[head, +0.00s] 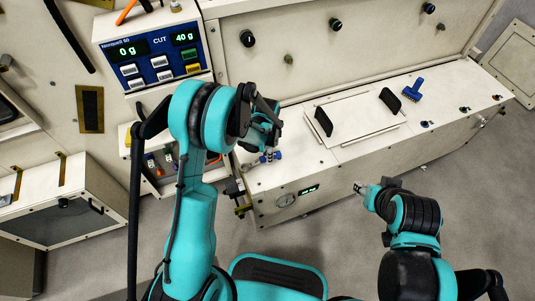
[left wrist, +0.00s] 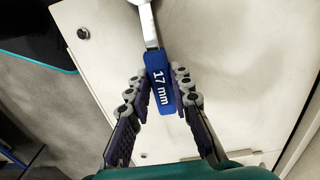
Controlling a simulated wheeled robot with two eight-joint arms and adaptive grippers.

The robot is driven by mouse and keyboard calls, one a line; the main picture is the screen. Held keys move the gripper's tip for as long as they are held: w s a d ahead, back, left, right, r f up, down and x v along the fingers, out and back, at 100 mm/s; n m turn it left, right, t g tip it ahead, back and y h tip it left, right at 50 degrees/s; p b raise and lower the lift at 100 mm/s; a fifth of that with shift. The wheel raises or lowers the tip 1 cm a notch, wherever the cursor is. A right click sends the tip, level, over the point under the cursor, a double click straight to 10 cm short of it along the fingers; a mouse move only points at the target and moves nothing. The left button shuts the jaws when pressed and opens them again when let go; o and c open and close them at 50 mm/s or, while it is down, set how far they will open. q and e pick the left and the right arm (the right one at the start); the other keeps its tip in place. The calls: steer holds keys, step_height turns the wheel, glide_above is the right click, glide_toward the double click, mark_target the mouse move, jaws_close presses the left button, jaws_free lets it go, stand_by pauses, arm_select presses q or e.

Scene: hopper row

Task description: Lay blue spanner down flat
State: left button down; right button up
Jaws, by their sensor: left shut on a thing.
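The blue spanner has a blue handle marked "17 mm" (left wrist: 160,90) and a silver shaft; its far end is cut off by the top of the left wrist view. My left gripper (left wrist: 160,98) is shut on the blue handle, with one finger on each side. In the head view the left gripper (head: 268,135) is over the left end of the pale bench top, and a bit of blue and silver (head: 268,157) shows just below it. My right gripper (head: 364,189) is in front of the bench, away from the spanner; its finger opening is too small to judge.
The long pale bench (head: 270,185) carries a raised plate (head: 362,120) with two black handles. A blue brush-like tool (head: 413,88) lies to its right. A scale panel (head: 155,55) reading 0 g and 40 g stands at upper left. Open bench top lies between gripper and plate.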

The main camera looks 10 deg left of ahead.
arm_select(q)
steer(key=shift+f, duration=0.15)
steer(key=c, duration=1.3)
jaws_free()
step_height(320, 180, up, 12)
steer(key=shift+r, duration=0.1)
